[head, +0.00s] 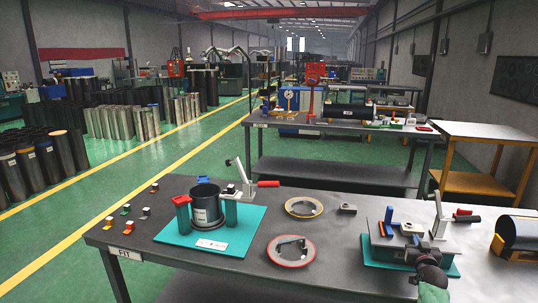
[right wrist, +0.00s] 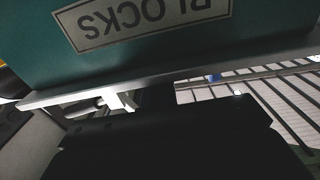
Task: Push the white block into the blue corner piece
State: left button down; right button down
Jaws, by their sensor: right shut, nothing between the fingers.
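A blue piece (head: 389,215), likely the blue corner piece, stands upright at the back left of a grey fixture on the right-hand teal plate (head: 374,252). A pale block (head: 411,229), likely the white block, lies right of it and looks apart from it. My right gripper (head: 424,252) is shut and empty, just in front of the fixture on the near right side; its fingertips are hard to make out. The right wrist view shows a teal face with an upside-down BLOCKS label (right wrist: 145,17) close by; the block cannot be made out there. My left gripper is not in view.
A toggle clamp (head: 440,222) with a red handle stands right of the fixture. A dark cylinder (head: 520,233) lies at the right edge. Flanged rings (head: 304,206) and another teal plate with a dark cylinder (head: 206,207) are to the left. The table's front middle is clear.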

jog(key=shift+w+d, duration=0.15)
jog(key=shift+w, duration=0.45)
dwell(1.3)
jog(key=p+v, duration=0.2)
jog(key=v, duration=0.3)
dwell(0.7)
